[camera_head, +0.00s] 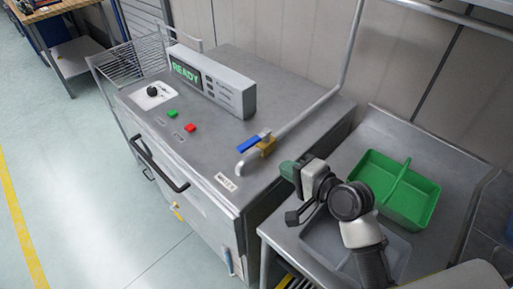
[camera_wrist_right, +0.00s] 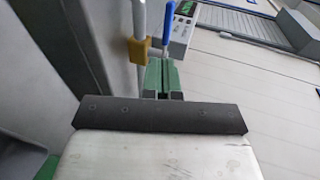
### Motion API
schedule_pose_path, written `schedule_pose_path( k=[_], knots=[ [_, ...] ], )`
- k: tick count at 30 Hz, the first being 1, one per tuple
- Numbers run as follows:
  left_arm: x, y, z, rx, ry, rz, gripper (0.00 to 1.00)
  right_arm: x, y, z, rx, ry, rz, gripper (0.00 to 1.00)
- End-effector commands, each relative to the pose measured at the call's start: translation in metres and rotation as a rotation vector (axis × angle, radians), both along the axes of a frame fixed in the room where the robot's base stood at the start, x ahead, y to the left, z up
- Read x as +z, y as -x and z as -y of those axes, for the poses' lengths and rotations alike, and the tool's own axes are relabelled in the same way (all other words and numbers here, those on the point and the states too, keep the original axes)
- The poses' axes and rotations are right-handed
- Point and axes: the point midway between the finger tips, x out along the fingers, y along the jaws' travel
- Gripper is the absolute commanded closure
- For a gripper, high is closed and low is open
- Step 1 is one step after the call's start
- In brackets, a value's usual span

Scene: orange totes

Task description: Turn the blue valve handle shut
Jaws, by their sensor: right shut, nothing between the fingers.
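The blue valve handle (camera_head: 248,144) sits on a brass valve body (camera_head: 267,148) on a grey pipe (camera_head: 305,115) over the machine's metal top. It lies roughly along the pipe, toward the spout end. My right gripper (camera_head: 288,171) is right of and nearer than the valve, apart from it, with its green-tipped fingers together and empty. In the right wrist view, the closed green fingers (camera_wrist_right: 162,77) show below the blue handle (camera_wrist_right: 168,26) and the brass body (camera_wrist_right: 138,49). My left gripper is not in view.
A control box (camera_head: 213,80) reading READY stands on the machine top, with a green button (camera_head: 172,113), a red button (camera_head: 190,127) and a black knob (camera_head: 153,91). A green divided tray (camera_head: 412,205) stands on the metal counter at right. A wire basket (camera_head: 135,65) is at left.

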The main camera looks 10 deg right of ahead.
Motion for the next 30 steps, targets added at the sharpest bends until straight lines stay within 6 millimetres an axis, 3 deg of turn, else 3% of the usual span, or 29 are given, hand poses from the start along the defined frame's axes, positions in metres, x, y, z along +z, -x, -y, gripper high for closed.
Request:
schedule_pose_path(
  k=[9,15,21,30],
  knots=[
    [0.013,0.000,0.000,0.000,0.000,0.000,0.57,-0.019,-0.058,-0.034,0.000,-0.002,0.000,1.00],
    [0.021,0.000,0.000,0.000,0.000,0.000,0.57,-0.020,-0.084,-0.049,0.001,-0.002,0.000,1.00],
    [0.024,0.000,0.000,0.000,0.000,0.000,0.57,-0.022,-0.095,-0.055,-0.001,0.001,0.001,1.00],
    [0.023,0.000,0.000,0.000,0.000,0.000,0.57,-0.023,-0.096,-0.056,-0.001,0.001,0.001,1.00]
  ],
)
